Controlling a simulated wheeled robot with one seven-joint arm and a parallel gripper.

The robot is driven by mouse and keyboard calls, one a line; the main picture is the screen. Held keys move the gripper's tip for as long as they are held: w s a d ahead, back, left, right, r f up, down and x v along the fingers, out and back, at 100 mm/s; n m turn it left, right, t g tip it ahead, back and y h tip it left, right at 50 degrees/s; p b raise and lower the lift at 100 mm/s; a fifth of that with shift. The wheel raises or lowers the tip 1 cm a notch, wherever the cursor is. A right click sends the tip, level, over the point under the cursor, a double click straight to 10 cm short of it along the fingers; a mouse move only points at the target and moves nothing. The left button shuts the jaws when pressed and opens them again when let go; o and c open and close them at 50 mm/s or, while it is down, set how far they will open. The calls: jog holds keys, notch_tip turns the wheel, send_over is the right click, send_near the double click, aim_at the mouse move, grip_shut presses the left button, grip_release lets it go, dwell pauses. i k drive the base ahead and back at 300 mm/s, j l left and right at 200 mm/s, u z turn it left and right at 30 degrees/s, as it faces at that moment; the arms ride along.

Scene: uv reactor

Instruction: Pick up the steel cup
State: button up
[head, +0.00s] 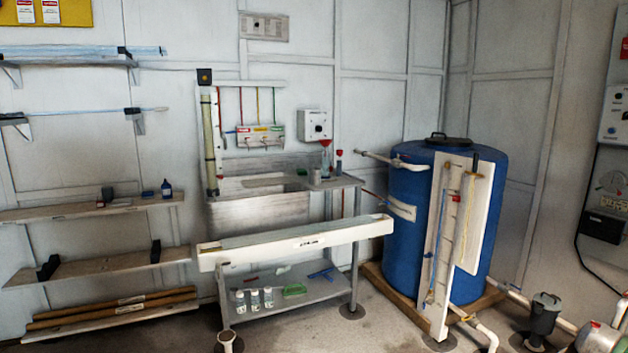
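A small grey cup-like vessel (315,177), which may be the steel cup, stands upright at the right end of the steel bench top (225,187). It is too small in the picture to be sure of its material. Just behind and to its right are a red-topped funnel or bottle (326,156) and another small red-topped item (339,163). A darker cup-like item (107,193) stands on the left wall shelf. My gripper is not in view.
A long white box beam (300,241) spans in front of the bench. A blue tank (405,240) with a white upright board (440,250) stands to the right. Bottles (254,298) sit on the lower bench shelf. A grey canister (543,315) stands on the floor at right.

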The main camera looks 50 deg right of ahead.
aim_at(315, 174)
jog(key=l+u, duration=0.1)
jog(key=l, duration=0.65)
jog(key=i+l+u, duration=0.15)
jog(key=l, duration=0.55)
jog(key=l+u, duration=0.1)
jog(key=l, duration=0.65)
jog(key=k+l+u, duration=0.1)
jog(key=l, duration=0.6)
jog(key=l+u, duration=0.1)
jog(key=l, duration=0.65)
jog(key=k+l+u, duration=0.15)
jog(key=l, duration=0.55)
jog(key=l+u, duration=0.1)
jog(key=l, duration=0.65)
jog(key=k+l+u, duration=0.1)
jog(key=l, duration=0.6)
jog(key=k, duration=0.1)
